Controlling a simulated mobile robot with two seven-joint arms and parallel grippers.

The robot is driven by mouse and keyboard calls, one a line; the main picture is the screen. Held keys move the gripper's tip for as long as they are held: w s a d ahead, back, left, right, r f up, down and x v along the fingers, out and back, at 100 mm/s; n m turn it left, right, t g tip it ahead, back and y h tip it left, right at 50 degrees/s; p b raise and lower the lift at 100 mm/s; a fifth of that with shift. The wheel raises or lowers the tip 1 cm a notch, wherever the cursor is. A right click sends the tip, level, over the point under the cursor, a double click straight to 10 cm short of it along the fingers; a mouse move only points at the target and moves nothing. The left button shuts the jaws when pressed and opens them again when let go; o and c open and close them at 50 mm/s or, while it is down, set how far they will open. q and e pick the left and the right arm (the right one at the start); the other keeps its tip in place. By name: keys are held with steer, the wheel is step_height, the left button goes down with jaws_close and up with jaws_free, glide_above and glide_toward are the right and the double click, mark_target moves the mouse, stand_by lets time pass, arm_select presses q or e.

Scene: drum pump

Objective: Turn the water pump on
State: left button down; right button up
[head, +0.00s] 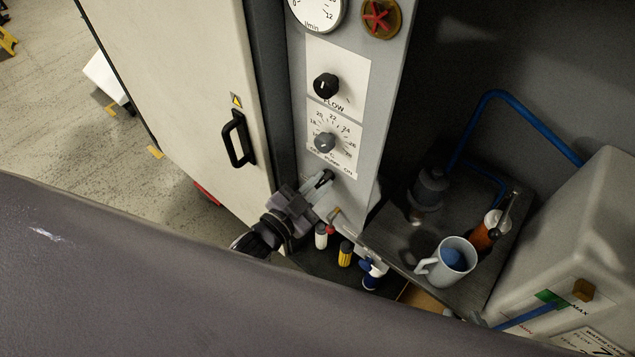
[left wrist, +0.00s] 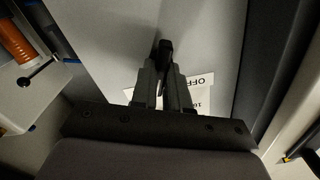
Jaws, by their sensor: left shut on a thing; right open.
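The pump control panel (head: 345,205) is a tall grey column. A white label plate (head: 345,163) below its lower dial carries small OFF, PUMP and ON lettering. My left gripper (head: 323,182) reaches in from the lower left to the panel just under that plate. It is shut on a small black switch lever, which shows between the fingertips in the left wrist view (left wrist: 165,48). The fingers and wrist hide most of the lever, so its position is unclear. In the left wrist view the OFF label (left wrist: 203,80) sits beside the fingers. My right gripper is not in view.
Above the plate are a black flow knob (head: 326,86), a grey dial knob (head: 325,142), a round gauge (head: 316,12) and a red valve wheel (head: 380,17). A cabinet door handle (head: 238,139) is left. A mug (head: 447,262) and small bottles (head: 345,253) stand right and below.

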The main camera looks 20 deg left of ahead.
arm_select(q)
steer(key=shift+m, duration=0.6)
steer(key=c, duration=1.1)
jaws_free()
steer(key=shift+v, duration=3.6)
